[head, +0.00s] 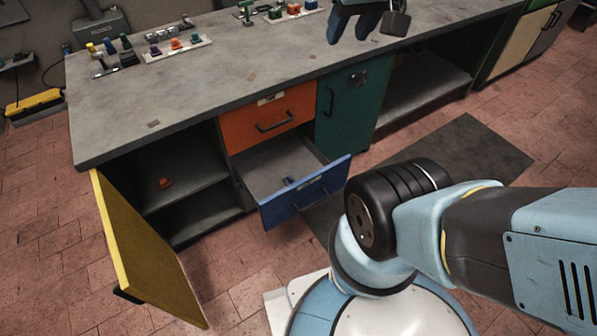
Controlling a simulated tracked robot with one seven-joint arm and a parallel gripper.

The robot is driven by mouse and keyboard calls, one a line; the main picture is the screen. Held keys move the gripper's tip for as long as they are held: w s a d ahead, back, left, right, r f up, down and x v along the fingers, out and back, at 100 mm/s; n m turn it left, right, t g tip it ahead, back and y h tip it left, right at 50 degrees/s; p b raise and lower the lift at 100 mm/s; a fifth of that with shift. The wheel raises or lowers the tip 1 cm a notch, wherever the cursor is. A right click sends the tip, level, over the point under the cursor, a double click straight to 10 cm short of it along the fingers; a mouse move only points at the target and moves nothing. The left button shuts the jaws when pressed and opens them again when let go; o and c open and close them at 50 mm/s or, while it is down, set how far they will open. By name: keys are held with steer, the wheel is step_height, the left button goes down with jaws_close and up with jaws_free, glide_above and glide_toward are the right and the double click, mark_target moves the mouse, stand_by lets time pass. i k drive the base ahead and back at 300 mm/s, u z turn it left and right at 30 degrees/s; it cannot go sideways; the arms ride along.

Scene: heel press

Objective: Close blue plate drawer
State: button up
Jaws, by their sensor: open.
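The blue plate drawer (327,186) is pulled well out from the cabinet below the orange drawer (272,118). Its blue front faces forward and right, with a dark handle on it. Its grey inside shows, with a small blue item (289,181) near the front panel.
A yellow door (145,250) stands open at the left of an open shelf (185,185). A green door (343,105) is shut right of the orange drawer. Coloured parts in trays lie on the grey worktop (215,85). My arm fills the lower right.

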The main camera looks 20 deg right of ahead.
mark_target(261, 169)
steer(key=z, duration=0.05)
steer(key=i, duration=0.5)
steer(key=u, duration=0.45)
steer(key=k, duration=2)
steer(key=z, duration=0.45)
steer(key=i, duration=1)
